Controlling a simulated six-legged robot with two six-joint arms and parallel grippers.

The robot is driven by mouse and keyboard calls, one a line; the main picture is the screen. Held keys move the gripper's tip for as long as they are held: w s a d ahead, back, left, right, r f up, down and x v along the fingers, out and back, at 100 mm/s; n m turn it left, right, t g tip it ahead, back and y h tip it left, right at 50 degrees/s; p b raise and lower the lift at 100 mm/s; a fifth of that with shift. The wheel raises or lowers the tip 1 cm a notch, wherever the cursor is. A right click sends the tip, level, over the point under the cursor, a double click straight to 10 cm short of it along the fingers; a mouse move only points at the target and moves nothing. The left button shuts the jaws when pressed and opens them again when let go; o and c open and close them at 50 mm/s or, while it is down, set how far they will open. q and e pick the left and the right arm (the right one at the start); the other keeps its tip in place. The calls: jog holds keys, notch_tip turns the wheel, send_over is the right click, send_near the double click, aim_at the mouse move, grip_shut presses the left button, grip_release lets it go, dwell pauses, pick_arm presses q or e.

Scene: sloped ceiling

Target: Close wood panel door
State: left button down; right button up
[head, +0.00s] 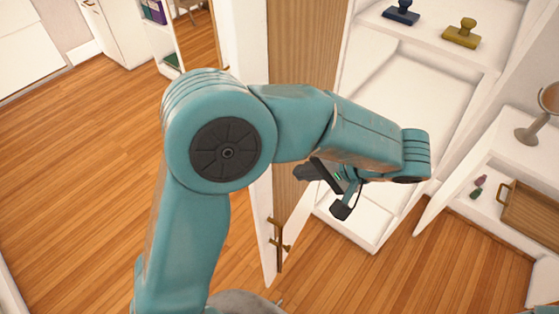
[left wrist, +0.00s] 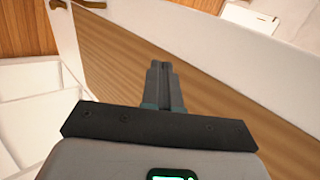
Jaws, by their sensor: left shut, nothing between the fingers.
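The wood panel door (head: 291,207) has a brown wood panel in a white frame and a brass handle (head: 276,236). It stands open, seen at a steep angle in the head view, partly hidden behind my left arm. My right gripper is out of view.
A white cabinet shelf (head: 425,50) behind the door holds a blue stamp (head: 401,12) and a yellow stamp (head: 463,33). At right, a white shelf holds a globe stand (head: 534,132) and a wooden tray (head: 533,218). Wood floor (head: 85,170) is clear at left.

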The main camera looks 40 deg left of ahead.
pick_arm(q)
jog(key=a, duration=0.2)
jog(key=a+f+p, duration=0.1)
jog(key=a, duration=0.2)
jog(key=shift+s+a+f, duration=0.25)
jog(key=shift+s+a, duration=0.05)
jog(key=shift+w, duration=0.1)
jog(key=shift+a, duration=0.1)
